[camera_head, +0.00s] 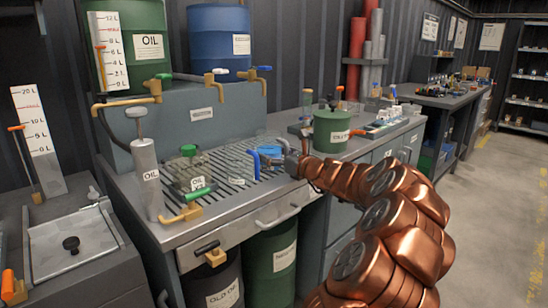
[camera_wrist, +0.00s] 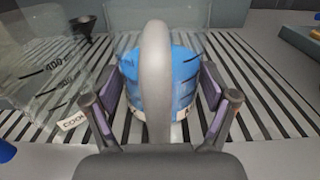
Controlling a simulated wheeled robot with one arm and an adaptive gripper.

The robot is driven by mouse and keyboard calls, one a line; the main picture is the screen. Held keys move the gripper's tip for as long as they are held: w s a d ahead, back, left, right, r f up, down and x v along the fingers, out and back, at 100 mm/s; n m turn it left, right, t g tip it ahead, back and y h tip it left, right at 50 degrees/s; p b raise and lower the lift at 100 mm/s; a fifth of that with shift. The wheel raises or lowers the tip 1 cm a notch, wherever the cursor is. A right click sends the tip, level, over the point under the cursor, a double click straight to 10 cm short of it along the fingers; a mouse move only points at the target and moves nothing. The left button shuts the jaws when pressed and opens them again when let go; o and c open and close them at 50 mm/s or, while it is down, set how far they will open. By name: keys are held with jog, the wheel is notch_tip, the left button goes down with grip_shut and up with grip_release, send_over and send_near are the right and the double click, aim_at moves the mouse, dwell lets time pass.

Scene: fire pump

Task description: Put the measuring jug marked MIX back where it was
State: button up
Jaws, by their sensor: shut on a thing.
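A clear measuring jug with blue liquid (camera_wrist: 185,72) stands between the fingers of my gripper (camera_wrist: 160,92) in the wrist view, over the slatted drain grid. Its thick grey handle (camera_wrist: 155,60) arches up in front of the camera. A white label low on it is mostly hidden, so I cannot read MIX. My gripper is shut on this jug, and the jug looks upright. I cannot tell whether its base touches the grid. In the head view, my gripper (camera_head: 287,158) is at the grid's right end, and the jug (camera_head: 268,148) is partly hidden.
A clear jug marked COOL (camera_wrist: 45,85) stands close on the left, with its blue handle (camera_head: 254,162) near my gripper. The OIL jug (camera_head: 188,170) is further left on the grid (camera_head: 222,185). A green pot (camera_head: 332,130) stands to the right.

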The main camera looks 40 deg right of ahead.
jog(key=o, duration=1.5)
jog(key=shift+o, duration=0.2)
jog(key=shift+r, duration=0.1)
jog(key=s+p, duration=0.1)
jog(key=s, duration=1.1)
jog(key=shift+a+p, duration=0.15)
jog(key=shift+p, duration=0.25)
jog(key=shift+a, duration=0.1)
